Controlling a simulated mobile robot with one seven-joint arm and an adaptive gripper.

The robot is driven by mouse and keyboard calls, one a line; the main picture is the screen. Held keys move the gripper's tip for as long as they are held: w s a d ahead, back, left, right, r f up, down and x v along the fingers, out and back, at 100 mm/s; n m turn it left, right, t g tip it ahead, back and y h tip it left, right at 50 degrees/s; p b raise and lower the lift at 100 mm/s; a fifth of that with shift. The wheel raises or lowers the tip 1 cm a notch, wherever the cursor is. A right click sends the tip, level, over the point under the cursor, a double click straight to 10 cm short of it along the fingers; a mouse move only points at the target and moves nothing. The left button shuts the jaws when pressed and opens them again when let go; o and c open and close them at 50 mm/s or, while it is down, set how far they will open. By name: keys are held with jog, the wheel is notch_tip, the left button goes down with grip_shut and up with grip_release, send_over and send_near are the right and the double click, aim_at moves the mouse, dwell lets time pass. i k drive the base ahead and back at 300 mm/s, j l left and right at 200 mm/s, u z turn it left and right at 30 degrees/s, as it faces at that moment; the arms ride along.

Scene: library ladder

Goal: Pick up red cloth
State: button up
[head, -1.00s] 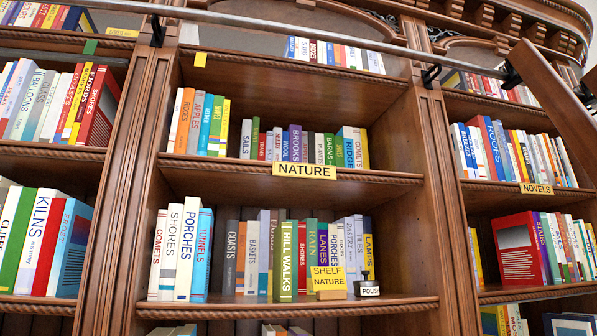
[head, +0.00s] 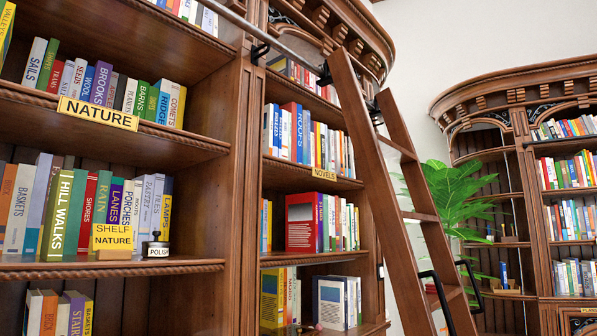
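I cannot make out a red cloth for certain in the head view. A small red patch (head: 436,287) shows behind the ladder, too small and too covered to identify. A small pinkish thing (head: 318,327) sits low on the shelf by the ladder, cut by the bottom edge, and I cannot tell what it is. My gripper is not in view.
A wooden ladder (head: 398,190) with black handrails (head: 470,290) leans on the rail before the bookcase. The NATURE shelf (head: 110,268) holds books and a small POLISH-labelled item (head: 155,247). A green plant (head: 455,195) and another bookcase (head: 530,190) stand behind.

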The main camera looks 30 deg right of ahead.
aim_at(430, 289)
jog(key=z, duration=1.7)
jog(key=i+l, duration=0.85)
jog(key=l, duration=0.15)
jog(key=i+l, duration=0.3)
jog(key=i, duration=0.2)
jog(key=i+l, duration=0.35)
jog(key=i, duration=0.15)
jog(key=i+j, duration=0.15)
jog(key=i+z, duration=0.05)
jog(key=i, duration=0.05)
